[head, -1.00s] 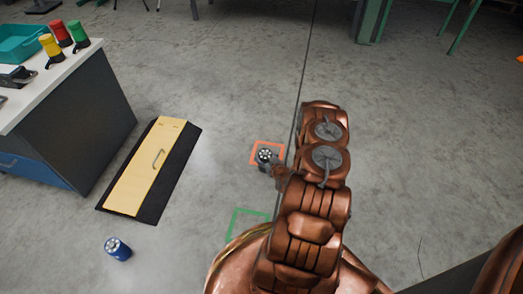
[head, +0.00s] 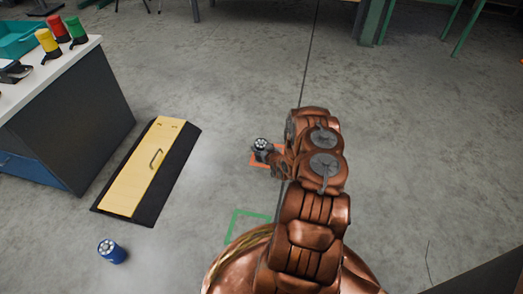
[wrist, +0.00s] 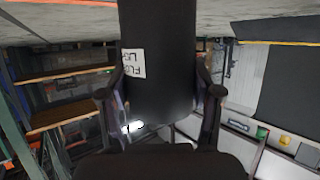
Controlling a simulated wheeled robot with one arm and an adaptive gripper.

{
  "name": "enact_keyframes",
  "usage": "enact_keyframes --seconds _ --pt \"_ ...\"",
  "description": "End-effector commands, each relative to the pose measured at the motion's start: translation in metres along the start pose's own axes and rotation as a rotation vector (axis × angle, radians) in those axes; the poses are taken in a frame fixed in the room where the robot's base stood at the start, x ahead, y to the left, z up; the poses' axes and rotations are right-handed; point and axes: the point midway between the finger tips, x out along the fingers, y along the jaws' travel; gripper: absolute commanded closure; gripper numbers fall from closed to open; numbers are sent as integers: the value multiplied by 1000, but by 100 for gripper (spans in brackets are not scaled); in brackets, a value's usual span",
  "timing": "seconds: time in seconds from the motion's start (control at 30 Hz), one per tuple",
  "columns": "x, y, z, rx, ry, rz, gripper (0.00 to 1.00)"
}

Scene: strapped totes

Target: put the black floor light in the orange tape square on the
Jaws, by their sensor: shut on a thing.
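The black floor light (head: 261,145) has a pale ring of lamps on top and shows over the far side of the orange tape square (head: 254,162). My gripper (head: 270,153) comes from the right and is shut on it. In the wrist view the light's dark body (wrist: 158,95), with a white label upside down, sits between the two fingers of my gripper (wrist: 160,85). My arm and the light hide much of the square. I cannot tell whether the light's base touches the floor.
A green tape square (head: 252,212) lies nearer, partly behind my arm. A blue floor light (head: 112,251) stands at the lower left. A yellow-topped ramp (head: 146,172) and a workbench (head: 75,115) with coloured lights are left. Floor beyond the orange square is clear.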

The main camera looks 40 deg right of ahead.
Motion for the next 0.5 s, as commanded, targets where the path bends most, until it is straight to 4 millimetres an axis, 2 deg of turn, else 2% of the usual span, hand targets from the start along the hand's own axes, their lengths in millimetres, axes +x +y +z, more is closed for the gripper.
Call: enact_keyframes --seconds 0.43,0.47,0.5 --pt "3 0 5 -1 5 0 100" --pt "3 0 5 -1 4 0 35" --pt "3 0 5 -1 4 0 31"
